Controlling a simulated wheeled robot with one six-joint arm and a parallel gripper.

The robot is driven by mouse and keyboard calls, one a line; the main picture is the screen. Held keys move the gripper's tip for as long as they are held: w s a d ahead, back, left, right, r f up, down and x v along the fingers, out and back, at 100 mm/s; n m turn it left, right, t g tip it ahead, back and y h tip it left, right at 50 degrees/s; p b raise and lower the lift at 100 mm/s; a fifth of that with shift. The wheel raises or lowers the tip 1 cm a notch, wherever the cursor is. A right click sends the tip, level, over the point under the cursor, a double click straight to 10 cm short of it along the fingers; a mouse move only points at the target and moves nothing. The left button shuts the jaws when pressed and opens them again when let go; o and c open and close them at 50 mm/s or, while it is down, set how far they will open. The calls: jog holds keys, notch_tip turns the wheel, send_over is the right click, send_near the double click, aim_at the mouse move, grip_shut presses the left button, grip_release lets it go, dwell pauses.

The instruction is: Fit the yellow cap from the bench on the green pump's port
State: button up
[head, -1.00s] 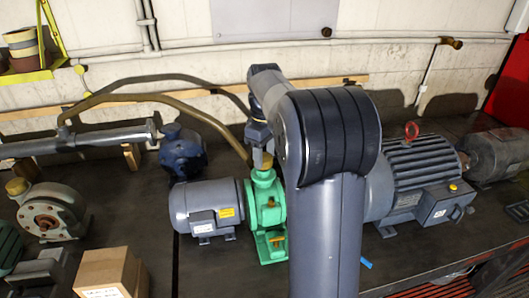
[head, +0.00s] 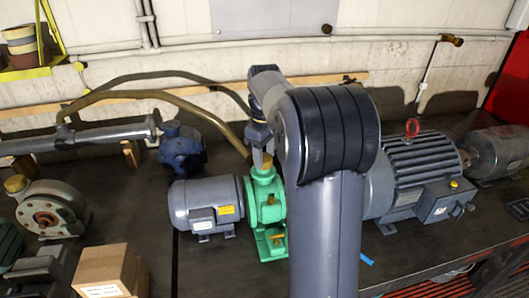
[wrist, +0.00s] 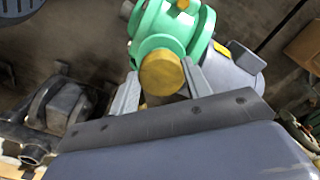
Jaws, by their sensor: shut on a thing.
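My gripper (wrist: 163,82) is shut on the yellow cap (wrist: 161,70), with a grey finger on each side of it. In the wrist view the cap is in front of the green pump (wrist: 167,22) and overlaps its near edge. In the head view my gripper (head: 263,156) points down at the top of the green pump (head: 266,205). The pump's port is hidden under the cap and the fingers. I cannot tell whether the cap touches the port or sits just above it.
A grey motor (head: 205,205) joins the pump on its left. A blue pump (head: 182,150) and a brown hose (head: 190,108) lie behind. A large motor (head: 420,175) stands right of my arm. A cardboard box (head: 108,270) and a flanged pump (head: 50,210) stand left.

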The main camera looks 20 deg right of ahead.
jog(key=shift+f+b, duration=0.45)
jog(key=shift+f, duration=0.55)
jog(key=o, duration=1)
jog(key=shift+r, duration=0.1)
notch_tip(320, 180, up, 6)
jog(key=p, duration=0.5)
jog(key=shift+p, duration=0.4)
notch_tip(320, 180, up, 11)
jog(key=shift+f+b, duration=0.2)
jog(key=shift+b, duration=0.3)
